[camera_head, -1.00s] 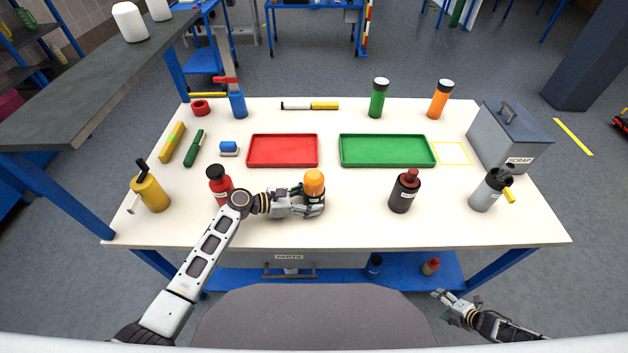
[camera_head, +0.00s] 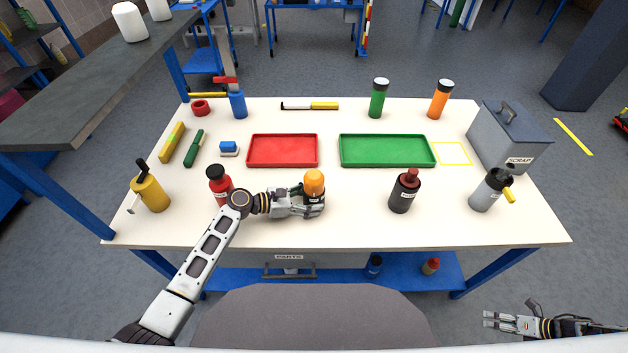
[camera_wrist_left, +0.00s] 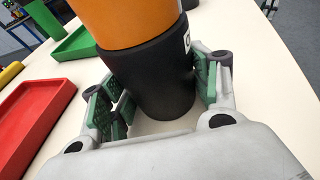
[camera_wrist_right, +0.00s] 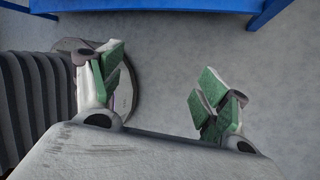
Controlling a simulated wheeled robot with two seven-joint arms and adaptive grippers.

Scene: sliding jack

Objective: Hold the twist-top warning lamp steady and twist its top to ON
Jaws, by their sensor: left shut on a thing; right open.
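The warning lamp has an orange top (camera_head: 314,182) and a black base (camera_wrist_left: 158,85), and stands upright near the table's front edge. My left gripper (camera_head: 308,204) is shut on the black base from the left; its green pads (camera_wrist_left: 155,95) lie on both sides of the base in the left wrist view. The orange top is clear of the fingers. A label on the base is only partly seen. My right gripper (camera_head: 488,320) is open and empty, off the table beyond its front edge at the lower right; its spread fingers (camera_wrist_right: 160,90) show in the right wrist view.
A red bottle (camera_head: 219,184) stands left of the lamp, behind my left arm. A black canister with a red top (camera_head: 405,191) stands to the right. Red (camera_head: 283,164) and green (camera_head: 388,164) trays lie behind. The table's front between lamp and black canister is clear.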

